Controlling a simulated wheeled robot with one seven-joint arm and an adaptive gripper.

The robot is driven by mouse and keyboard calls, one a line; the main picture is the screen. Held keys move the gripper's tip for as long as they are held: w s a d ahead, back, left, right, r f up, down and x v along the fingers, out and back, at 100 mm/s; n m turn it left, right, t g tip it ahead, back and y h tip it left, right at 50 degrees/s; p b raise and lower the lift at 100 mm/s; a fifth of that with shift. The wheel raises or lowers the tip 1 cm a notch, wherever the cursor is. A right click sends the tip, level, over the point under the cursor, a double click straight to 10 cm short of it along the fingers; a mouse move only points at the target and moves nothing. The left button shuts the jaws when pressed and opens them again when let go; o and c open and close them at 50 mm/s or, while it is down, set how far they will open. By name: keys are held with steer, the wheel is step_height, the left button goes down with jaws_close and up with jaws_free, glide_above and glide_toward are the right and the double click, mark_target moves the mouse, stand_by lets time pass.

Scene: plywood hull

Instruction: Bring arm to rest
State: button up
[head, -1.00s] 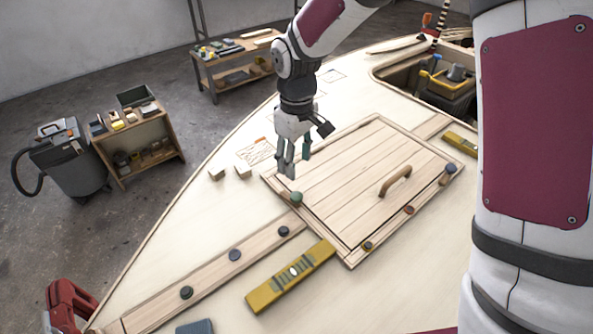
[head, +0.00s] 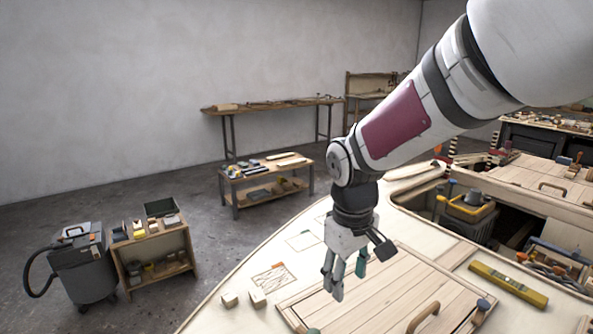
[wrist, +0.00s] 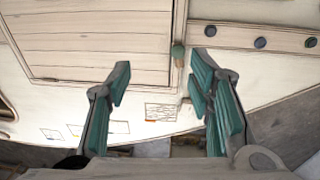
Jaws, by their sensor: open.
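My gripper (head: 346,276) hangs fingers-down above the left edge of the plank hatch cover in the head view. Its green-padded fingers are spread and hold nothing; the wrist view shows the two fingers (wrist: 165,105) wide apart. The hatch cover (head: 385,300) lies on the pale plywood deck (head: 225,318), with a curved wooden handle (head: 423,317) on it. In the wrist view the cover (wrist: 95,50) lies beyond the fingers, and a green knob (wrist: 178,52) stands at its corner. My arm reaches down from the upper right.
Two small wood blocks (head: 243,299) sit on the deck left of the gripper. A yellow level (head: 508,284) lies to the right. An open hatch with a yellow-rimmed bucket (head: 472,207) is behind it. A tool cart (head: 152,253) and a vacuum (head: 83,266) stand on the floor.

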steer(key=s+d+r+m+t, duration=0.1)
steer(key=s+d+r+m, duration=0.2)
steer(key=s, duration=0.7)
steer(key=s+d+r+m+t, duration=0.2)
steer(key=s+d+r, duration=0.4)
steer(key=s, duration=0.5)
steer(key=shift+d+m+y, duration=0.3)
steer(key=shift+m, duration=0.6)
steer(key=shift+r, duration=0.1)
